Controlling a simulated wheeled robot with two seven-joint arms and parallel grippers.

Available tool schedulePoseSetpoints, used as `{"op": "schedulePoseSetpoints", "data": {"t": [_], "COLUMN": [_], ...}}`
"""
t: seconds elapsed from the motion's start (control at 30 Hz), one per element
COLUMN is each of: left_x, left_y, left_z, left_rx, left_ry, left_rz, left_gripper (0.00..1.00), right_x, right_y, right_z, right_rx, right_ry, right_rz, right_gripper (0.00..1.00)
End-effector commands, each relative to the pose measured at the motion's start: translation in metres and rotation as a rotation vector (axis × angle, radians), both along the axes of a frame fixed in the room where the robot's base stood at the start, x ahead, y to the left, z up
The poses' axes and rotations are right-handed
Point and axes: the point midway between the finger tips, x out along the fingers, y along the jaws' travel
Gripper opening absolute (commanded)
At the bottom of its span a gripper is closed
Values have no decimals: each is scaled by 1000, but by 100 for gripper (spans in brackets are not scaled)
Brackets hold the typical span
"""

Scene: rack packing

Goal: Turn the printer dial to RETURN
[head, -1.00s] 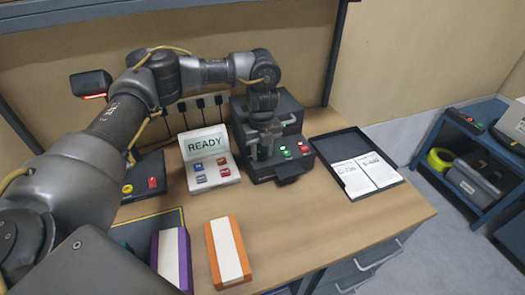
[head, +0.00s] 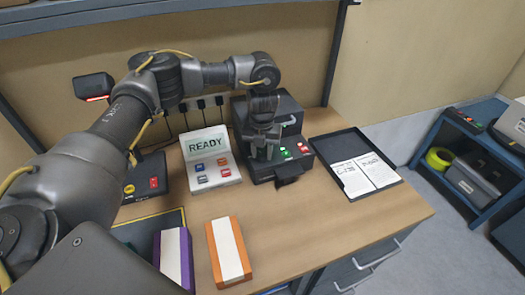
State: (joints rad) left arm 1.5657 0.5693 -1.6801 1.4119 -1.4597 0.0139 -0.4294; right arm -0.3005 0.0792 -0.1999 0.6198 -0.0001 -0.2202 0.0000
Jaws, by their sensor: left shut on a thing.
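The dark printer (head: 290,118) stands at the back of the wooden desk, with green and red buttons (head: 293,151) on its front panel. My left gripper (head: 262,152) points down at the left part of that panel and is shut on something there. The printer dial lies at the fingertips and is mostly hidden by them, so its setting cannot be read. My right gripper is not in view.
A panel reading READY (head: 210,158) with several coloured buttons stands left of the printer. A black tray (head: 323,148) with printed sheets lies to the right. An orange-and-white box (head: 228,252) and a purple-and-white box (head: 175,258) are in front.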

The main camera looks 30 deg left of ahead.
Motion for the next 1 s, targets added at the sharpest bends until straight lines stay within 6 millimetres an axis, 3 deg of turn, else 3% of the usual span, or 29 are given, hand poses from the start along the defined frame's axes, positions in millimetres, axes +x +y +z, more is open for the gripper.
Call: {"op": "schedulePoseSetpoints", "data": {"t": [0.4,0.97,1.0], "left_x": [0,0,0], "left_y": [0,0,0], "left_z": [-1,-1,-1], "left_rx": [1,1,1], "left_ry": [0,0,0], "left_rz": [-206,-241,-241], "left_gripper": [11,11,35], "right_x": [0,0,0], "right_y": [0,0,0], "right_z": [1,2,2], "right_rx": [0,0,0], "right_ry": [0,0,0], "right_rz": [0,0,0], "right_gripper": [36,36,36]}}
